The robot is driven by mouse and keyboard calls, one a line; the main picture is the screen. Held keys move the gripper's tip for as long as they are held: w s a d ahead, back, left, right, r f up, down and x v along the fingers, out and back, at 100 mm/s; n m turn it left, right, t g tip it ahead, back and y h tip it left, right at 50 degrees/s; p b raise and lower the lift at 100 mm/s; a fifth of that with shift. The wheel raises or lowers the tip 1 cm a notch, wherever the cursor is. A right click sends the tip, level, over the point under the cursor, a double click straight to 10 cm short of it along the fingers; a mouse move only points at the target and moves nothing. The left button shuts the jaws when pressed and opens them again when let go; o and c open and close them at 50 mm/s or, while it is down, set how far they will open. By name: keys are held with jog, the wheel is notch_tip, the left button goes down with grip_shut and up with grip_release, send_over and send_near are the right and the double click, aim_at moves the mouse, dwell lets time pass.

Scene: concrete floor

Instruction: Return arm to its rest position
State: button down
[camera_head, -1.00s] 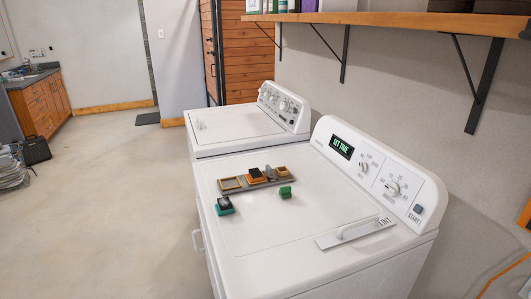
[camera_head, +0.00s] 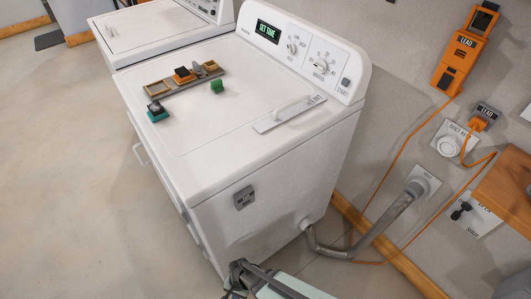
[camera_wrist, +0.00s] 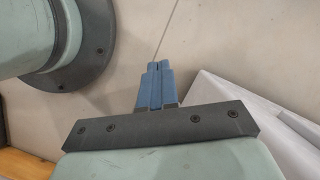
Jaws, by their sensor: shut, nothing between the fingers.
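My gripper (camera_wrist: 159,67) shows in the wrist view as two blue fingers side by side, shut with nothing between them. The fingers are over bare floor, beside one of my own pale green arm parts at upper left. A white surface lies to their right. In the head view, part of my arm shows at the bottom edge, in front of the near white washer (camera_head: 225,140). I cannot make out the fingertips there.
A grey hose (camera_head: 375,229) and orange cables run at right. A wooden shelf (camera_head: 508,185) juts from the right edge. Floor at left is clear.

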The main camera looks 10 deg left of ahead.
jog(key=w+d+r+n+g+h, duration=0.1)
jog(key=w+d+r, duration=0.1)
jog(key=d, duration=0.7)
jog(key=w+d+r, duration=0.3)
jog(key=d, duration=0.6)
jog(key=s+d+r+g, duration=0.1)
jog(key=s+d+r, duration=0.1)
jog(key=d, duration=0.5)
jog(key=s+d+r+n+g, duration=0.1)
jog(key=d+r, duration=0.2)
jog(key=d, duration=0.5)
jog(key=shift+s, duration=0.4)
